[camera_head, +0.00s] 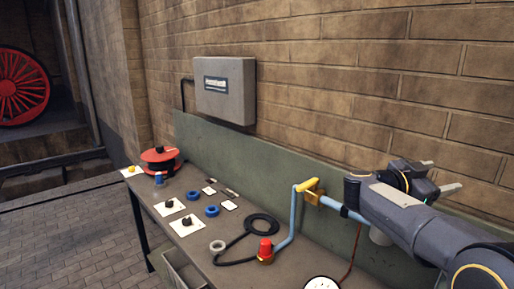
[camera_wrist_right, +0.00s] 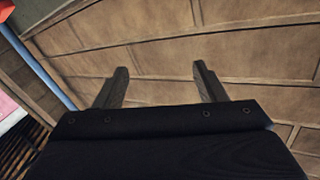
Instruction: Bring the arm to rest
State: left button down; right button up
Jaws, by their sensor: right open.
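My right arm (camera_head: 408,215) comes in from the lower right in the head view. Its gripper (camera_head: 441,175) is raised above the right part of the workbench, near the brick wall, and points up and to the right. In the right wrist view the two fingers of this gripper (camera_wrist_right: 160,85) stand wide apart with only brick wall behind them. The right gripper is open and empty. My left gripper is in neither view.
A workbench (camera_head: 229,245) runs along the wall, with a red reel (camera_head: 161,158), blue rings, white plates and a red-capped fitting (camera_head: 265,249). A blue pipe with a yellow handle (camera_head: 308,185) rises close to my arm. A grey box (camera_head: 225,90) hangs on the wall.

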jog(key=s+a+f+n+t+y, duration=0.4)
jog(key=s+a+f+n+y, duration=0.35)
jog(key=a+y, duration=0.3)
jog(key=s+a+f+n+t+y, duration=0.4)
jog(key=s+a+f+n+y, duration=0.2)
jog(key=s+a+n+y, duration=0.45)
jog(key=s+f+m+g, duration=0.1)
jog(key=s+f+g, duration=0.5)
jog(key=s+f, duration=0.4)
jog(key=shift+s+a+y, duration=0.3)
jog(key=shift+s+a, duration=0.05)
jog(key=shift+s, duration=0.7)
dwell(0.4)
